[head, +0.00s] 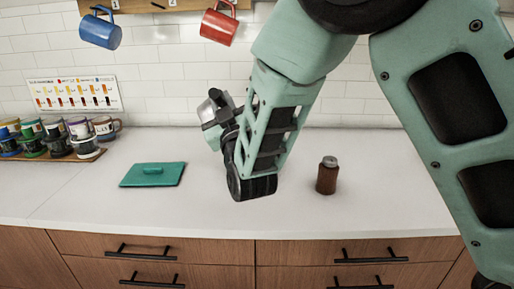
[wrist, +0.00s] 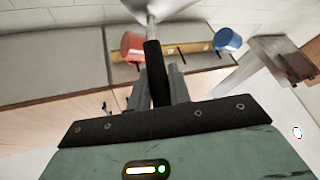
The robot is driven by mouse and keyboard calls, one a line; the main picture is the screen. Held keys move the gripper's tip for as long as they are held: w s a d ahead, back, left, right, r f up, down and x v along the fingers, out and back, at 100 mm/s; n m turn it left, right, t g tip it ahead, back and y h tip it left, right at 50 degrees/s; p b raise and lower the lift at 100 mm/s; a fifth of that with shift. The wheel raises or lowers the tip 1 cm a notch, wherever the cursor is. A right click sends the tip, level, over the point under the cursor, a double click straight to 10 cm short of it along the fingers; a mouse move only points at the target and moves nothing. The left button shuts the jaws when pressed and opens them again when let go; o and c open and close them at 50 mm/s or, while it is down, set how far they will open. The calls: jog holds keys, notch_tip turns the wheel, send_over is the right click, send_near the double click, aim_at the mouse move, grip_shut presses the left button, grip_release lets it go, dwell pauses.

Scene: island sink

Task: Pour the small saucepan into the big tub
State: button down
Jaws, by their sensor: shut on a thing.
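In the wrist view, my gripper (wrist: 160,92) is shut on the black handle (wrist: 154,72) of the small saucepan. The saucepan's pale metal body (wrist: 163,9) shows at the top edge of that view, mostly cut off, so its contents are hidden. I cannot make out the big tub in either view.
A teal flat lid-like piece (head: 152,174) lies on the white counter. A brown bottle (head: 327,176) stands right of my gripper. Several jars and cups sit on a wooden board (head: 60,160) at left. Blue (head: 100,29) and red (head: 219,25) mugs hang above.

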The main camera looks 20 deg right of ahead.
jog(key=shift+s+d+f+m+h+b, duration=0.1)
jog(key=shift+d+f+m+h+b, duration=0.15)
jog(key=shift+d+m+h+b, duration=0.6)
jog(key=shift+s+d+f+m+h+b, duration=0.1)
jog(key=shift+d+f+m+h+b, duration=0.15)
jog(key=shift+d+m+h, duration=1.05)
dwell(0.5)
jog(key=shift+s+d+r+m+b, duration=0.15)
jog(key=shift+d+m+b, duration=0.35)
jog(key=shift+m, duration=0.25)
jog(key=shift+w+d+r+m+b, duration=0.1)
jog(key=shift+d+m+b, duration=0.4)
jog(key=shift+m, duration=0.2)
jog(key=shift+s+d+m+h, duration=0.1)
jog(key=shift+d+m+h, duration=0.15)
jog(key=shift+d+m, duration=0.05)
jog(key=shift+d+f+m+h+b, duration=0.25)
jog(key=shift+d+m+b, duration=0.2)
jog(key=shift+b, duration=0.35)
jog(key=shift+d+f+m+h+b, duration=0.15)
jog(key=shift+d+m+h+b, duration=0.2)
jog(key=shift+m+b, duration=0.35)
